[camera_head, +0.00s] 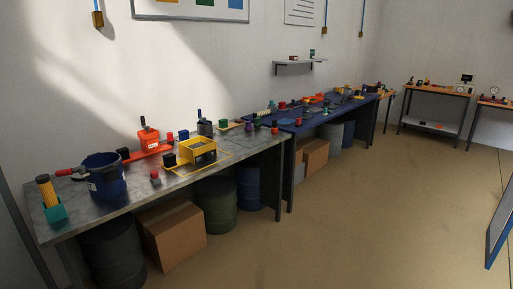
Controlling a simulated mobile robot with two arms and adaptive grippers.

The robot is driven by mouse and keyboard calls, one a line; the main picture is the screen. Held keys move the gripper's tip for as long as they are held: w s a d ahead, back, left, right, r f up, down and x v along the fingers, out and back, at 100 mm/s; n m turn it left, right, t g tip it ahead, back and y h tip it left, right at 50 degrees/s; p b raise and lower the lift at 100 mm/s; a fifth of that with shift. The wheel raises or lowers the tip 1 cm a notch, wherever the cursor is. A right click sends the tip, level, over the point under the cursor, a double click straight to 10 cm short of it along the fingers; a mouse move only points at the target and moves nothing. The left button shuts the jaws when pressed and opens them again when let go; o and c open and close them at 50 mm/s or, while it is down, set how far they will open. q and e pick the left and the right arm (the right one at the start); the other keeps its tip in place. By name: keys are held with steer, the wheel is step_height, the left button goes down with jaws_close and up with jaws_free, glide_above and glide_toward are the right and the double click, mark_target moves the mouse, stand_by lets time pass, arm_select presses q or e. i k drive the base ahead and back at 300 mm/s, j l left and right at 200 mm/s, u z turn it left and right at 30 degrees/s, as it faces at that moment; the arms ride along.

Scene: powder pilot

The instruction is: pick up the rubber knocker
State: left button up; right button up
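I cannot single out the rubber knocker with certainty at this distance. A red handle-like piece (66,172) lies at the left end of the near grey workbench (125,207), partly behind a dark blue bucket (108,183). A small black rounded piece (124,153) shows just behind the bucket's right rim; I cannot tell if the two are joined. A yellow-orange ribbed cylinder (45,187) stands upright in a teal block (55,211) at the bench's left corner. Neither of my grippers is in view.
A red-orange device (149,140) and a yellow box frame (197,151) stand on the grey bench. A blue-topped bench (292,124) with several small items continues beyond. Drums (216,205) and a cardboard box (174,235) sit underneath. The floor (370,210) at right is open.

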mark_target(274, 129)
steer(key=i+l+z, duration=0.1)
steer(key=i, duration=1.1)
steer(key=i+l+z, duration=0.1)
steer(key=i, duration=1.1)
